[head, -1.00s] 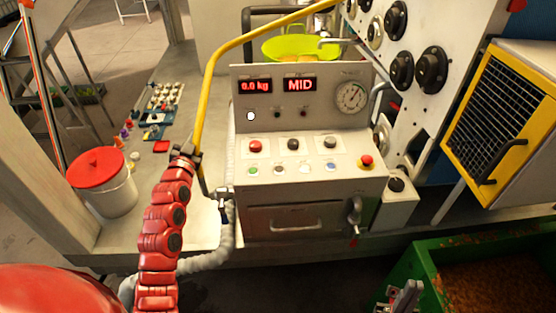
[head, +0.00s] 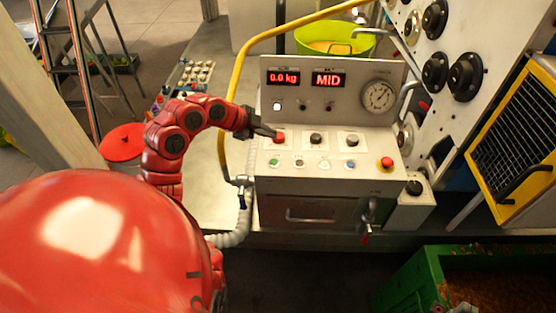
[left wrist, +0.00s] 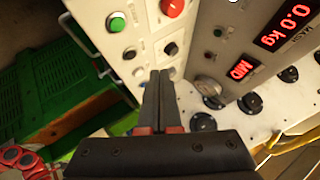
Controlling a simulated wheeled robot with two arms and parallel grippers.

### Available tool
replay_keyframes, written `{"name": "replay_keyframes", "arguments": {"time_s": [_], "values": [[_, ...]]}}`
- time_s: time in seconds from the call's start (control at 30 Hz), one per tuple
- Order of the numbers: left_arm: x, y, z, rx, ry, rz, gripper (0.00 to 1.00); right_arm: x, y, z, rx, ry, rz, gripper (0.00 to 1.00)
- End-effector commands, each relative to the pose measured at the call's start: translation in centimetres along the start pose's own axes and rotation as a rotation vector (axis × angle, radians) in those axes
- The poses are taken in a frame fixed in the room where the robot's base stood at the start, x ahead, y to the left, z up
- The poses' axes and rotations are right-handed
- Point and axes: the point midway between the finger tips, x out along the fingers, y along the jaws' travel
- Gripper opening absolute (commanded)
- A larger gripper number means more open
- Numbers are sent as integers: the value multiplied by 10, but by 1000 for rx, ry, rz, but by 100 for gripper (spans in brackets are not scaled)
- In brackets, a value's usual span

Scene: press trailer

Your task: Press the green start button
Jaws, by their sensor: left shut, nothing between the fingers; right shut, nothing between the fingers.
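The green start button (head: 274,162) is on the sloped control panel (head: 300,176), in the front row at the left. It shows clearly in the left wrist view (left wrist: 116,22), uncovered. My left gripper (head: 274,133) is shut and empty, its tips close to the red button (head: 279,138) behind the green one; I cannot tell whether they touch anything. In the left wrist view the shut fingers (left wrist: 160,76) point at the panel, apart from the green button. My right gripper (head: 463,308) shows only as a small grey tip at the bottom edge, shut.
Black knobs (head: 316,138) and other small buttons crowd the panel. A red emergency knob (head: 386,162) is at its right. A yellow rail (head: 236,85) curves past the left side. A green bin (head: 405,290) stands at lower right.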

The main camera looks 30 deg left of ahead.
Motion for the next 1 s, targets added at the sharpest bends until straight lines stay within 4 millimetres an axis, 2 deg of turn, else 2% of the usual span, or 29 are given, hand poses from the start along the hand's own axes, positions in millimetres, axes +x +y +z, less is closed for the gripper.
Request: {"name": "replay_keyframes", "arguments": {"time_s": [0.27, 0.43, 0.8, 0.9, 1.0], "values": [[3, 2, 1, -2, 1, 0, 0, -1, 0, 0, 0, 0, 0, 0], [11, 8, 7, -3, -1, 3, 0, -3, 0, 0, 0, 0, 0, 0], [46, 34, 32, -4, 0, 1, 0, -14, -1, 2, 0, 0, 0, 0], [57, 41, 40, -3, 2, -2, 0, -30, -2, 5, 0, 0, 0, 0], [62, 44, 44, -2, 1, -2, 0, -36, -2, 6, 0, 0, 0, 0]]}}
